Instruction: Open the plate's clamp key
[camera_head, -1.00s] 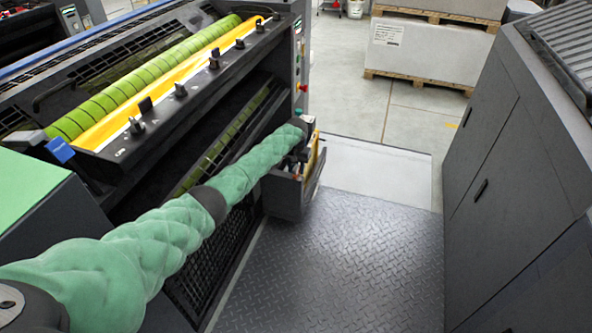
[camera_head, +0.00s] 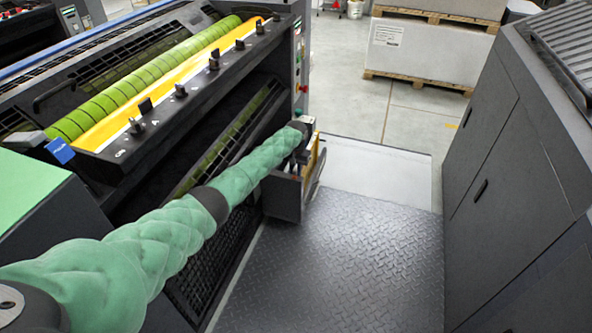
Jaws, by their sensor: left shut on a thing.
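The yellow plate (camera_head: 172,80) lies as a long strip along the green striped roller on the press. Several small dark keys stand along the dark bar in front of it, one of them a dark key (camera_head: 180,91) near the middle. I cannot tell which is the clamp key or how it is turned. My left arm crosses from the lower left. My left gripper (camera_head: 302,160) is at the right end of the press, apart from those keys, by a dark grey box-like part. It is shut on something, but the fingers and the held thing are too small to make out. My right gripper is out of view.
The dark box-like part (camera_head: 282,197) sticks out at the press's right end, with a yellow piece beside it. A tread-plate floor (camera_head: 340,265) lies clear between the press and a dark cabinet (camera_head: 510,150). Pallets with stacked sheets (camera_head: 428,50) stand at the back.

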